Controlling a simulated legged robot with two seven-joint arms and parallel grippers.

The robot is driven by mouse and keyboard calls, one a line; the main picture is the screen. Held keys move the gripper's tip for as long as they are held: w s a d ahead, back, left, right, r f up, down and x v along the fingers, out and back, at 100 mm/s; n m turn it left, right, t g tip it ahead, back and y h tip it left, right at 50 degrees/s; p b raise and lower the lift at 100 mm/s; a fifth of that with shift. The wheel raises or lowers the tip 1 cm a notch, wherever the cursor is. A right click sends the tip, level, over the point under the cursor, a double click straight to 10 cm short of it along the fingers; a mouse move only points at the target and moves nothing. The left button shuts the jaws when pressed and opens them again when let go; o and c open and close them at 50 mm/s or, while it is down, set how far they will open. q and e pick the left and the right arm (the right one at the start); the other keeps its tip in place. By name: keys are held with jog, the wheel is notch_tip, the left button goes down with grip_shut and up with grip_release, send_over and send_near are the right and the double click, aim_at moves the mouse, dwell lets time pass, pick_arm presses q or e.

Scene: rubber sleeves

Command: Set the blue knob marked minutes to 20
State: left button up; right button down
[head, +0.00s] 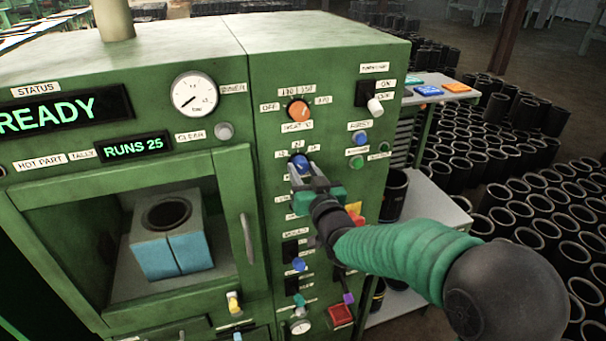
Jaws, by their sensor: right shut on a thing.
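The blue knob (300,162) sits on the right-hand panel of the green machine, below the orange knob. Small number labels surround it, and one above it seems to read 2-something; the lower labels are hidden by my gripper. My right gripper (301,172) is shut on the blue knob, its arm coming in from the lower right. I cannot make out the knob's pointer or its exact setting. My left gripper is not in view.
An orange knob (298,111) is just above, with a black switch (368,94) to its right. Blue (360,138) and green (356,162) buttons are close by on the right. A door handle (248,241) stands out on the left. Shelves and black sleeves stand right of the machine.

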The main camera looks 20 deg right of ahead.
jog(key=m+b, duration=0.2)
jog(key=m, duration=0.1)
jog(key=shift+f, duration=0.2)
jog(key=shift+a+r+m+b, duration=0.1)
jog(key=shift+m+b, duration=0.75)
jog(key=shift+m, duration=1.45)
jog(key=c, duration=1.2)
grip_release()
jog(key=shift+o, duration=1.4)
jog(key=shift+w, duration=0.25)
jog(key=shift+s, duration=0.1)
